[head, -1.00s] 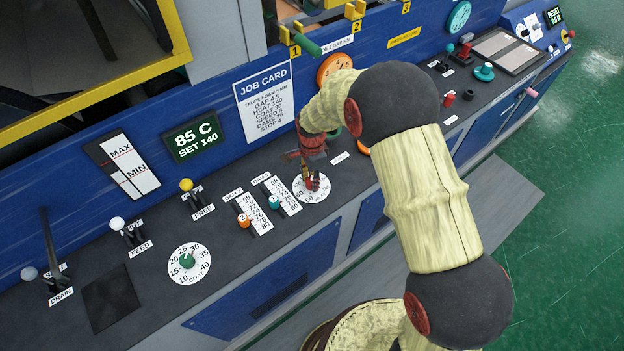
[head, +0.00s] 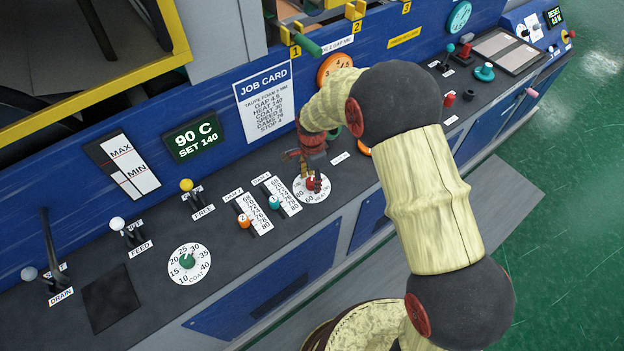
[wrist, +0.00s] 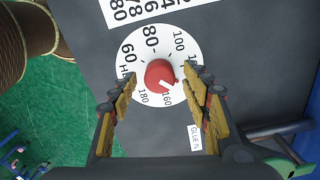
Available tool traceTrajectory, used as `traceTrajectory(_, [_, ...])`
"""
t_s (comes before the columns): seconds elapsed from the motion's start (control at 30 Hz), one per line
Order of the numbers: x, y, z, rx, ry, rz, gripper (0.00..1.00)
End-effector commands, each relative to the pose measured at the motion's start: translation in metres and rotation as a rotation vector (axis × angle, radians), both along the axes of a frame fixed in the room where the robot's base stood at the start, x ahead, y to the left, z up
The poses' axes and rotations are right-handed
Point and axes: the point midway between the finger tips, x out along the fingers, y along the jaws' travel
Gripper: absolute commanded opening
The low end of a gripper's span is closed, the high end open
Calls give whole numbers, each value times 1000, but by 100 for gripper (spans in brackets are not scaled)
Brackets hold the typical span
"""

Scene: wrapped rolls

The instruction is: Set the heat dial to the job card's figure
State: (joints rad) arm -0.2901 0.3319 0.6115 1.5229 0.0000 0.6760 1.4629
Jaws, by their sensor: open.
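The heat dial (head: 312,187) is a red knob on a white numbered disc, and it also shows in the wrist view (wrist: 159,74). There its white mark points down and right, toward the side with the 160; a finger hides part of the scale. My gripper (wrist: 160,79) is open, one fingertip on either side of the knob, with slight gaps visible. In the head view my gripper (head: 310,176) is over the dial and partly hides it. The job card (head: 265,101) reads HEAT 140. The green-lettered display (head: 193,137) reads 90 C, SET 140.
Left of the heat dial are two sliders with orange (head: 244,221) and teal (head: 274,203) knobs. The green COAT dial (head: 187,261) and several levers stand further left. An orange dial (head: 334,68) is on the panel behind my arm.

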Motion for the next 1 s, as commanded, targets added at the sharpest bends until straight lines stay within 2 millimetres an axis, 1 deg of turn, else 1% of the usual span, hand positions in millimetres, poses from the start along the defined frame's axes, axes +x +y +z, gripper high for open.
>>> traceTrajectory(0.17, [1,0,29,1,-5,0,48])
traceTrajectory(0.3, [2,1,59,1,-5,0,48])
traceTrajectory(0.4, [1,0,78,2,-4,0,48])
traceTrajectory(0.5, [1,1,94,2,-4,0,48])
traceTrajectory(0.7, [1,0,112,1,-2,0,48])
traceTrajectory(1.0, [1,0,115,0,-1,0,48])
